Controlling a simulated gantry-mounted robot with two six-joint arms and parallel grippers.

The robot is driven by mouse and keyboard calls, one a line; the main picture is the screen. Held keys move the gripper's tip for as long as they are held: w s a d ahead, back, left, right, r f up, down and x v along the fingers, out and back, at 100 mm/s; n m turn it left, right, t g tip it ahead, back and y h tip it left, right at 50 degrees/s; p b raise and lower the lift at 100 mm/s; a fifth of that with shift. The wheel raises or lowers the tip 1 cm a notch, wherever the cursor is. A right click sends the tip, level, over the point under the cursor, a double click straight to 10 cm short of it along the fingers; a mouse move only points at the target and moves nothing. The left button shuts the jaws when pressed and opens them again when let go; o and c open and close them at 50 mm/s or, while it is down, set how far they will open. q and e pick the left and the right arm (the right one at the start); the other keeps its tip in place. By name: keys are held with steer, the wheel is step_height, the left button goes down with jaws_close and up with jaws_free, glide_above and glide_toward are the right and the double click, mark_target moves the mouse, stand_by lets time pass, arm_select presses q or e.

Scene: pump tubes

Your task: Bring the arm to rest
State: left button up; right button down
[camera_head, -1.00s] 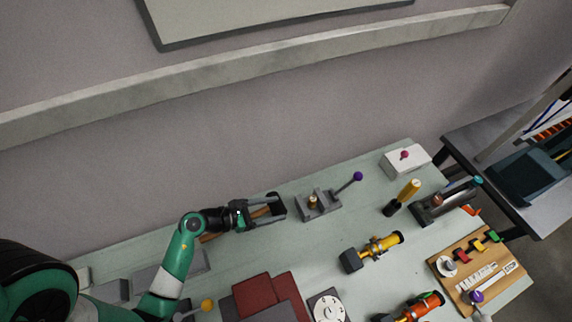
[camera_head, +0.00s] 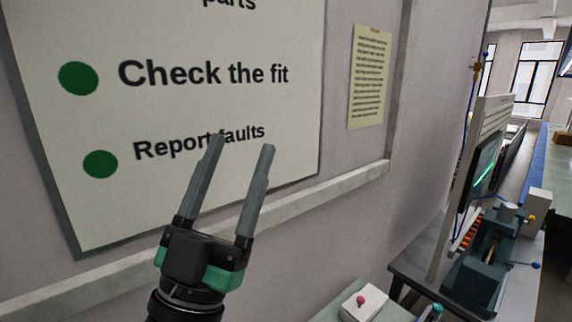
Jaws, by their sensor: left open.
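My left gripper (camera_head: 238,148) is raised in front of the wall sign, its two grey fingers pointing up and spread apart with nothing between them. The gripper is clear of the table. My right gripper is not in the view.
A white wall sign (camera_head: 215,105) with green dots is behind the gripper, above a pale ledge (camera_head: 310,200). A white box with a red knob (camera_head: 361,301) sits on the table corner at the bottom. A side bench at right holds a dark teal machine (camera_head: 478,275) and a monitor (camera_head: 485,172).

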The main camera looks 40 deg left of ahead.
arm_select(q)
steer(key=d+r+m+h, duration=0.2)
steer(key=d+r+h, duration=0.1)
steer(key=d+h, duration=0.6)
step_height(320, 180, up, 23)
steer(key=a+h+p, duration=0.1)
steer(key=p, duration=2.2)
steer(key=shift+s+t, duration=0.3)
steer(key=shift+c, duration=0.3)
